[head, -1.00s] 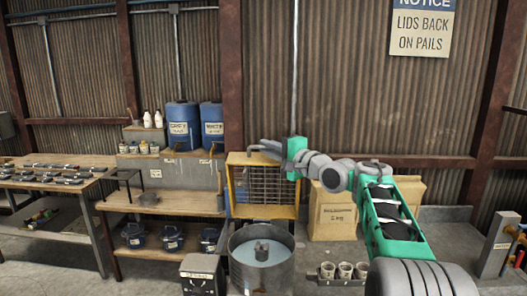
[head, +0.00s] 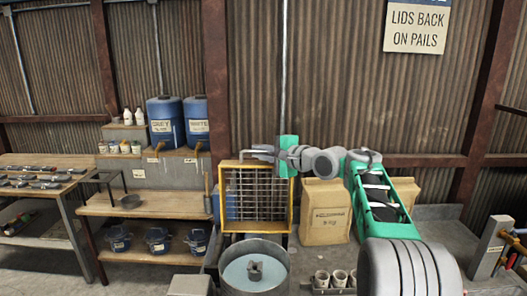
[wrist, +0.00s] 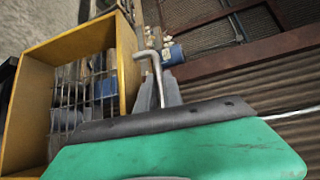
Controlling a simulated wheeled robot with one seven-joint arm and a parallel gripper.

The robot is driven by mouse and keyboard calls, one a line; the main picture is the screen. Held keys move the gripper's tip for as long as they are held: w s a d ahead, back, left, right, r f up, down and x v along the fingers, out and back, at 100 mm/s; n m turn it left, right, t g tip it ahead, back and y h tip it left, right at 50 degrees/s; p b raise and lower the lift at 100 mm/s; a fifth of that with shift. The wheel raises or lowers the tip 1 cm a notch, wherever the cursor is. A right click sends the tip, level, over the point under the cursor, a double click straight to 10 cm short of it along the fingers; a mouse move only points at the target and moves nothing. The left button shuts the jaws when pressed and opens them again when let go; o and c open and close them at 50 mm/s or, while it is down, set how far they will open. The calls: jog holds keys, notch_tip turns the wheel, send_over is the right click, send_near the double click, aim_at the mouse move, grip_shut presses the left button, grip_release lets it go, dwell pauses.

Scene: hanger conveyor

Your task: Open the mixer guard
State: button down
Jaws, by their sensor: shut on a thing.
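The mixer guard (head: 289,205) is a yellow frame with a metal grid. It stands raised behind the round grey mixer drum (head: 284,268), and the drum's top is uncovered. In the wrist view the guard's yellow frame (wrist: 126,62) fills the left side. My gripper (head: 268,153) is at the guard's top edge and is shut on the guard's handle. A bent grey rod (wrist: 151,62) shows just beyond my gripper in the wrist view; the grip itself is largely hidden there by the gripper body.
A paper sack (head: 325,212) stands right of the guard. Blue drums (head: 165,121) stand on a stepped shelf at the left, above a wooden bench (head: 150,204). A workbench with tools (head: 45,170) is at far left.

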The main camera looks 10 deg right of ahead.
jog(key=shift+r, duration=0.15)
jog(key=c, duration=1.8)
grip_release()
jog(key=shift+o, duration=0.2)
jog(key=b+v, duration=0.2)
jog(key=v, duration=0.5)
jog(key=shift+s+d+b, duration=0.15)
jog(key=shift+s+b, duration=0.25)
